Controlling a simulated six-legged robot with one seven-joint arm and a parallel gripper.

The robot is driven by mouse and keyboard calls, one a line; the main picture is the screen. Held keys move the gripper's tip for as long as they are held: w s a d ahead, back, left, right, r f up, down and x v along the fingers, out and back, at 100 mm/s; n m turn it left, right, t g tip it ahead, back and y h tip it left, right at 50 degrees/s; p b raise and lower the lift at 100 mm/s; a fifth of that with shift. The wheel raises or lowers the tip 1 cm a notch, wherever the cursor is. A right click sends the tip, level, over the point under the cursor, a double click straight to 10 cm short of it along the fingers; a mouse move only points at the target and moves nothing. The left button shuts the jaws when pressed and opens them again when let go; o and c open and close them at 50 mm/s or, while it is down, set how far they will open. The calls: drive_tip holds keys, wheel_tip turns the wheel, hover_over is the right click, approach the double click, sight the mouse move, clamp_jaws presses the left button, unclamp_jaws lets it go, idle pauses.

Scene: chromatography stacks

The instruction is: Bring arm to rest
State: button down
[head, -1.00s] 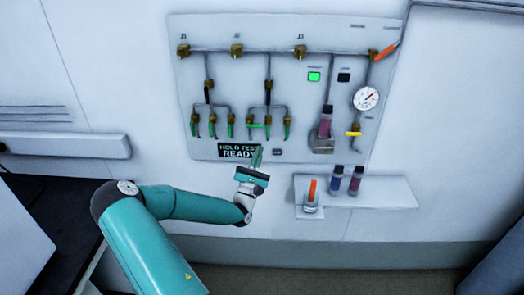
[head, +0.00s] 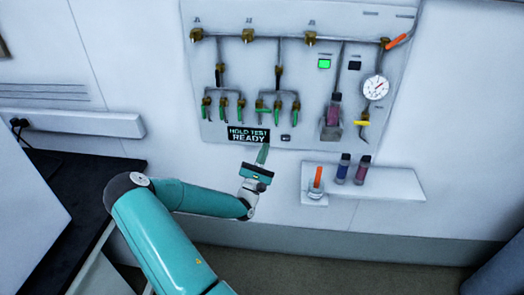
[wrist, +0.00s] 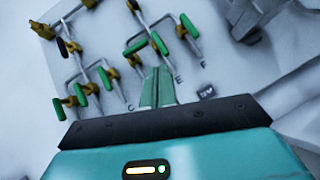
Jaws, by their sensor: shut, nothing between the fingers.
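My gripper (head: 262,155) is shut and empty, its green fingers pointing up just below the lower edge of the wall panel (head: 300,75). In the wrist view its closed fingers (wrist: 157,88) are together with nothing between them. My teal arm (head: 165,235) is bent at the elbow and reaches right toward the panel. A small display (head: 249,134) on the panel reads "HOLD TEST READY". Several green-handled valves (head: 240,103) hang from the panel's pipes; they also show in the wrist view (wrist: 157,43).
A small shelf (head: 395,184) right of my gripper holds a cup with an orange stick (head: 318,178) and two capped vials (head: 352,170). A dark bench (head: 60,185) stands at left.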

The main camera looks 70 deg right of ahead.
idle(0.3)
drive_tip(key=w+a+r+m+t+y, duration=0.1)
drive_tip(key=w+a+r+m+y, duration=0.2)
drive_tip(key=a+m+y, duration=0.75)
drive_tip(key=w+a+r+n+t+y, duration=0.1)
drive_tip(key=w+a+r+y, duration=0.3)
drive_tip(key=a, duration=1.4)
drive_tip(key=w+a+r+m+t+y, duration=0.1)
drive_tip(key=w+a+r+m+y, duration=0.2)
drive_tip(key=a+y, duration=0.85)
drive_tip(key=a+r+t, duration=0.2)
drive_tip(key=a+t, duration=0.1)
drive_tip(key=a, duration=0.5)
drive_tip(key=a+r+n+t, duration=0.1)
drive_tip(key=a+r+t, duration=0.1)
drive_tip(key=a, duration=0.6)
drive_tip(key=shift+s+a+r+t, duration=0.2)
drive_tip(key=shift+a+r+t, duration=0.15)
drive_tip(key=shift+r, duration=0.4)
drive_tip(key=shift+d, duration=0.15)
